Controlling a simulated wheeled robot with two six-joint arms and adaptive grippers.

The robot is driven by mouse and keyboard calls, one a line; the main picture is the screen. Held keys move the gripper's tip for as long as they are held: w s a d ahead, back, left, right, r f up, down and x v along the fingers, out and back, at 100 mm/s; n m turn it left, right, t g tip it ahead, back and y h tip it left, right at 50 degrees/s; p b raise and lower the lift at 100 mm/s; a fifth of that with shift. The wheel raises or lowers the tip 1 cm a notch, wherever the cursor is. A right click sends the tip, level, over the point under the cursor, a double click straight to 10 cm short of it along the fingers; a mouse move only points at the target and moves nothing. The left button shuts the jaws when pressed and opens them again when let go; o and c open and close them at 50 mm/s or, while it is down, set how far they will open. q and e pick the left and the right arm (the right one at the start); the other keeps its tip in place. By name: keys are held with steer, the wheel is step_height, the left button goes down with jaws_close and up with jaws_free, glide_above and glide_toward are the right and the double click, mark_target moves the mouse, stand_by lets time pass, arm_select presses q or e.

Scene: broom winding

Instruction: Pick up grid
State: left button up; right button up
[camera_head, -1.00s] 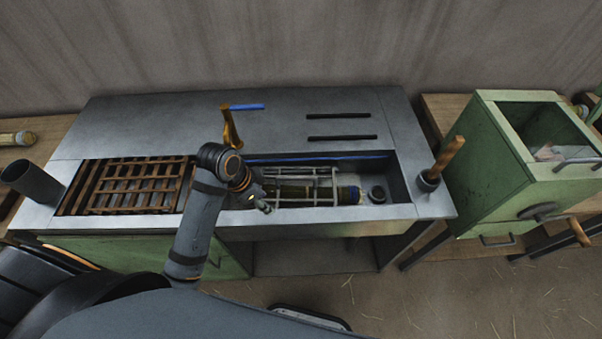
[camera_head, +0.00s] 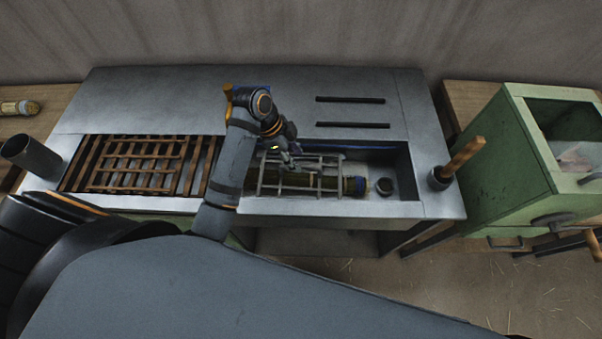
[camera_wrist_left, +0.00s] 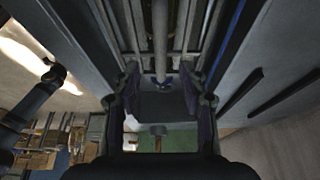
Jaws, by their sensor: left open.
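The bars of the metal grid (camera_wrist_left: 182,38) run beyond the fingertips there. I cannot tell whether the fingers touch it. My right gripper is in neither view.
A brown slatted grate (camera_head: 135,165) fills the left-hand opening of the workbench (camera_head: 180,90). A wooden handle (camera_head: 465,155) stands in a holder at the right. A green box (camera_head: 505,150) stands further right.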

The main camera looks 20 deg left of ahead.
mark_target(300, 164)
arm_select(q)
steer(key=x, duration=0.5)
steer(key=shift+a+p, duration=0.1)
steer(key=shift+p, duration=0.2)
steer(key=shift+f+p, duration=0.25)
steer(key=shift+p, duration=0.05)
jaws_close()
stand_by(0.3)
